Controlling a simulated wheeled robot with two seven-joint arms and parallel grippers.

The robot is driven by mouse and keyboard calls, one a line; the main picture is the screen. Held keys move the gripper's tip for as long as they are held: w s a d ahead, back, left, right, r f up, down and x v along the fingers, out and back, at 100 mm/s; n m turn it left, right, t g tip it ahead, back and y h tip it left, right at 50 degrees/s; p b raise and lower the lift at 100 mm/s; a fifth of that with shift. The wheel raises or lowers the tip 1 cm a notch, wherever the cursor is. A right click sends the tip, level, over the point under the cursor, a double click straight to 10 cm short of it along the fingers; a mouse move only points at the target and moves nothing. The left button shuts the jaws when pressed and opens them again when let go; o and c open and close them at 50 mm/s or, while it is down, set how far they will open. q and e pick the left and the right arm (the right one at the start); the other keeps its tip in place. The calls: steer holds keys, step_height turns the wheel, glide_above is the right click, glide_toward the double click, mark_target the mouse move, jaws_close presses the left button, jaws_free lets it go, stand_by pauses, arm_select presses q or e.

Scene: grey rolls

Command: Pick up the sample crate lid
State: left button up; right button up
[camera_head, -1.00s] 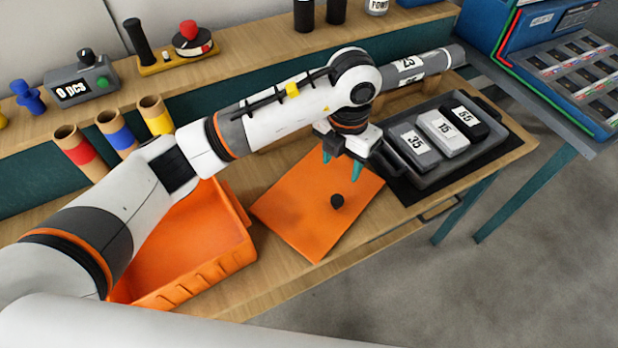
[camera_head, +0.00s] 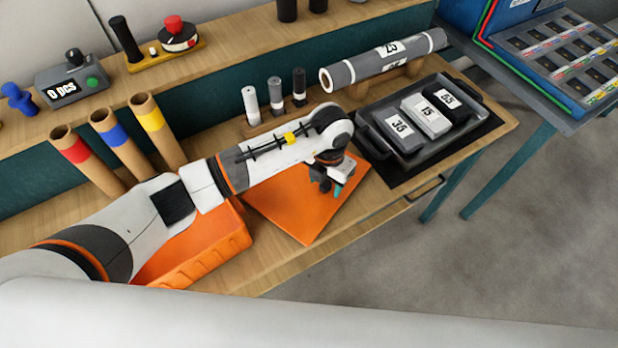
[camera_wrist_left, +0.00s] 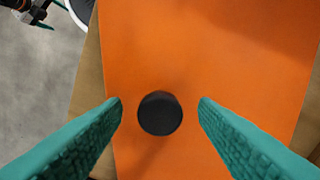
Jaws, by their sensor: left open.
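The sample crate lid is a flat orange panel (camera_head: 285,208) lying on the wooden bench. In the left wrist view the lid (camera_wrist_left: 200,50) fills most of the picture, with its round black knob (camera_wrist_left: 160,113) low in the middle. My left gripper (camera_head: 334,191) is over the lid's right part and hides the knob in the head view. Its teal fingers (camera_wrist_left: 160,108) are open, one on each side of the knob, with gaps on both sides. My right gripper (camera_wrist_left: 46,14) shows small and cut off at the wrist view's top left corner.
The orange crate (camera_head: 205,262) stands left of the lid, partly behind my arm. A black tray (camera_head: 372,143) with labelled blocks is right of the lid. Three small rolls stand in a rack (camera_head: 268,125) behind my arm. A large grey roll (camera_head: 385,58) lies further back.

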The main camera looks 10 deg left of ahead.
arm_select(q)
jaws_close()
stand_by(0.3)
